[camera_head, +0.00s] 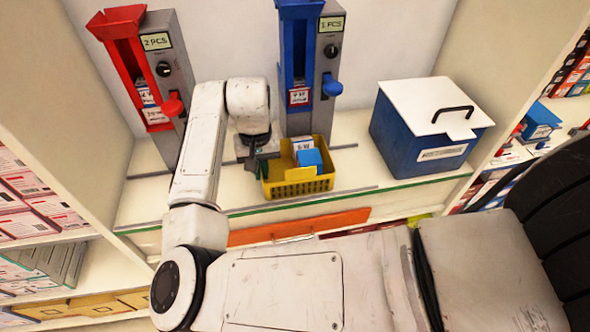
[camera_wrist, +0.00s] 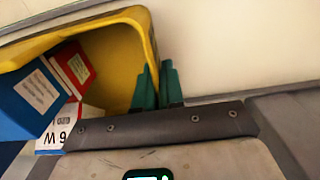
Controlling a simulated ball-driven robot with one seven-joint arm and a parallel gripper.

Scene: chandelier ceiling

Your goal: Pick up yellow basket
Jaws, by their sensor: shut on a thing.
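The yellow basket (camera_head: 298,187) stands on the shelf below the blue dispenser, holding small boxes. In the wrist view the basket (camera_wrist: 112,62) fills the upper left, with its open side toward the camera. Inside it are a blue box (camera_wrist: 30,97), a red box (camera_wrist: 76,68) and a white box marked "6 W" (camera_wrist: 82,127). My gripper (camera_head: 260,165) is at the basket's left side. In the wrist view the green fingers of my gripper (camera_wrist: 158,84) are shut on the basket's wall, one on each side of it. Whether the basket's base touches the shelf is unclear.
A red dispenser (camera_head: 156,85) stands at the left and a blue dispenser (camera_head: 312,75) behind the basket. A blue box with a white lid (camera_head: 425,140) is to the right. The shelf's glass front edge (camera_head: 400,186) runs in front. Stocked side shelves flank both sides.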

